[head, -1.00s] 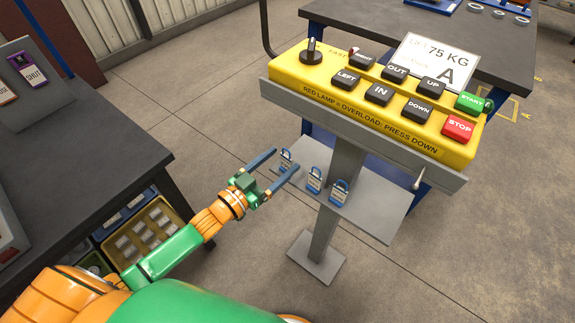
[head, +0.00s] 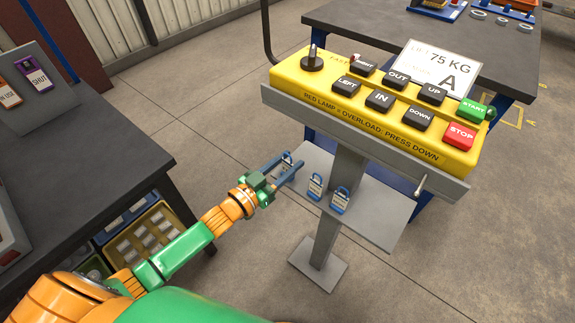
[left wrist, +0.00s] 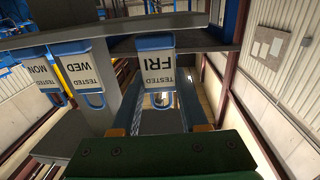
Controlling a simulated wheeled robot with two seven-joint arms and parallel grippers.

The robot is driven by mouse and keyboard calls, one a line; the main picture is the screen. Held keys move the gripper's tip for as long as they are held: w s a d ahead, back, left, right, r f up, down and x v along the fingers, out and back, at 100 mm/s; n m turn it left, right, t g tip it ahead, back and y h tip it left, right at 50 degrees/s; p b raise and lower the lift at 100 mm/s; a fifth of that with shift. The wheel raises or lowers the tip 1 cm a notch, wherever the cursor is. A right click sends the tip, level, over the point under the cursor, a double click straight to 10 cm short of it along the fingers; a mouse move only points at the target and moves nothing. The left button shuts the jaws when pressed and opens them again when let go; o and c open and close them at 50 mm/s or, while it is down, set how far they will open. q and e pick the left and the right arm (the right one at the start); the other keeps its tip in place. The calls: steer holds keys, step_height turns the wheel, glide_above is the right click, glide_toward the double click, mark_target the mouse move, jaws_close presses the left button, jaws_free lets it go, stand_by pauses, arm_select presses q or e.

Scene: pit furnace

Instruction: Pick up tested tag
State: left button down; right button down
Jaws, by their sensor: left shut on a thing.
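Three small white tags with blue frames and loops stand in a row on the grey shelf (head: 385,210) of the control stand. In the left wrist view they read FRI (left wrist: 158,68), WED (left wrist: 84,68) and MON (left wrist: 43,75), each with TESTED on it. My left gripper (head: 284,168) reaches in from the left and is shut on the FRI tag, whose fingers (left wrist: 160,90) lie along its two sides. In the head view this tag is mostly hidden by the fingers. The other two tags, the middle one (head: 315,186) and the right one (head: 340,200), stand apart from the gripper.
The yellow control box (head: 375,110) with several buttons overhangs the shelf, on a grey post (head: 333,200). A dark bench (head: 90,160) stands at left with bins below. Another dark table (head: 450,40) is behind. Open floor lies between.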

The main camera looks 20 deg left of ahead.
mark_target(287, 154)
arm_select(q)
step_height(287, 154, up, 4)
steer(key=shift+f+p, duration=0.2)
steer(key=shift+p, duration=0.5)
steer(key=s+a+r+p, duration=0.3)
steer(key=s+r, duration=0.6)
steer(key=s, duration=0.4)
steer(key=shift+s+p, duration=0.35)
steer(key=shift+p, duration=0.3)
